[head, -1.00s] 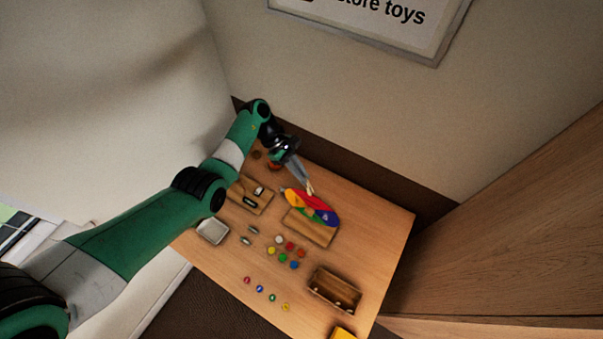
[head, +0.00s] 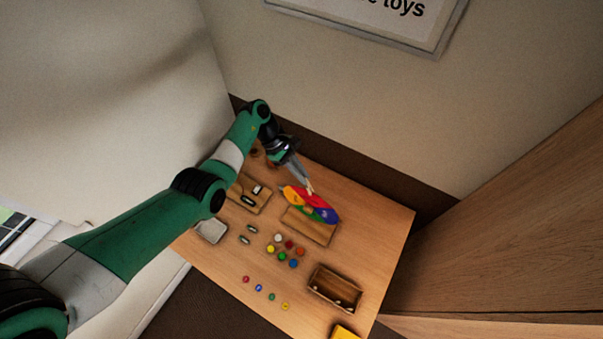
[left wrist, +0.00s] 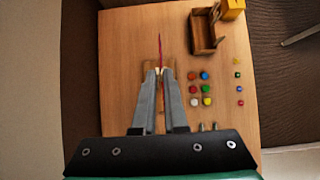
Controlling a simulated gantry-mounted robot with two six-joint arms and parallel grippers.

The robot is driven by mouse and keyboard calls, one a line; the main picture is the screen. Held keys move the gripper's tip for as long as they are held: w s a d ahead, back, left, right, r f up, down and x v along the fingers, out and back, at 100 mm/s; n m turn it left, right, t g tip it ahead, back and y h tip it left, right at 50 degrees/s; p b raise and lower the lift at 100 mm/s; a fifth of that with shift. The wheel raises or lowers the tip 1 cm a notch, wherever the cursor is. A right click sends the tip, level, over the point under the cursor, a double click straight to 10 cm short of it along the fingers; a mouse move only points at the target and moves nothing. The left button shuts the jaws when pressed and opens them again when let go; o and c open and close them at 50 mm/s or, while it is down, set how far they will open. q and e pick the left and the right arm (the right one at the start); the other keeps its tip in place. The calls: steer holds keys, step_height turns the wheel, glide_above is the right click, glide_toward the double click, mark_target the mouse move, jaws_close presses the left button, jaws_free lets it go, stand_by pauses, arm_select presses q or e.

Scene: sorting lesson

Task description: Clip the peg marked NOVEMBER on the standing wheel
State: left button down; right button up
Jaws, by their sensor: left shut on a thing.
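The standing wheel (head: 319,204), with red, blue, orange and green sectors, stands on a wooden base (head: 307,228) at the back of the table. In the left wrist view the wheel (left wrist: 160,46) shows nearly edge-on, just beyond the fingertips. My left gripper (head: 310,189) is at the wheel's upper rim, shut on a small pale wooden peg. In the left wrist view the fingers (left wrist: 160,72) are close together, pointing at the wheel. Any marking on the peg is too small to read, and I cannot tell whether the peg touches the rim. My right gripper is not in view.
Several coloured discs (head: 282,257) lie in front of the wheel, with smaller coloured pieces nearer the front edge. An open wooden box (head: 335,288) stands at right front. A pale tray (head: 211,231) and a wooden board (head: 249,195) are at left.

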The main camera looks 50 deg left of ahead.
arm_select(q)
steer(key=shift+f, duration=0.15)
steer(key=shift+w+d+f+b, duration=0.1)
steer(key=shift+d+f+b, duration=0.15)
steer(key=shift+f+b, duration=0.45)
steer(key=shift+r, duration=0.1)
steer(key=c, duration=0.9)
jaws_free()
steer(key=v, duration=1.1)
steer(key=shift+a+r, duration=0.2)
steer(key=shift+r, duration=0.05)
